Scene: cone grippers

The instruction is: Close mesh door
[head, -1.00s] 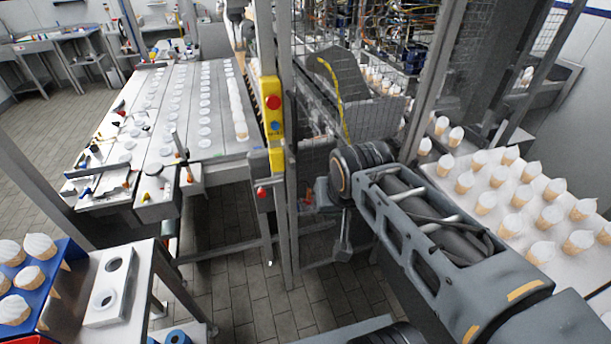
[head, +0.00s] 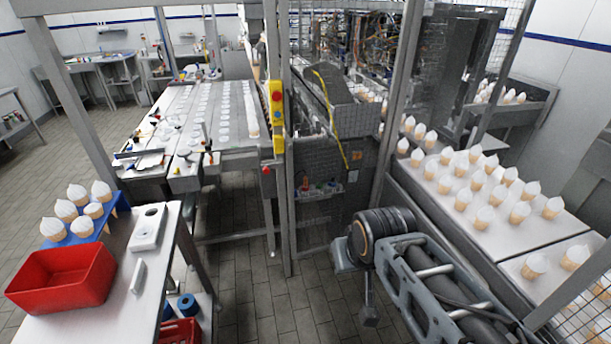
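A mesh panel (head: 322,222) stands upright in the metal frame at the centre, between a thin post and a thicker post; it looks like the mesh door, but I cannot tell whether it is shut. Another framed mesh piece (head: 588,312) cuts into the lower right corner; I cannot tell if it belongs to the door. My arm reaches in from the lower right, in front of the central panel. My gripper (head: 368,312) seems to be the small dark part hanging below the round wrist joint. Its fingers are not clear, and it appears apart from the mesh.
A white table (head: 596,224) with several cones stands at right. A conveyor (head: 225,112) with white discs runs at back left, beside a yellow control box (head: 276,104). A red bin (head: 62,280) and blue cone holder (head: 105,216) sit at near left. Tiled floor is free at centre.

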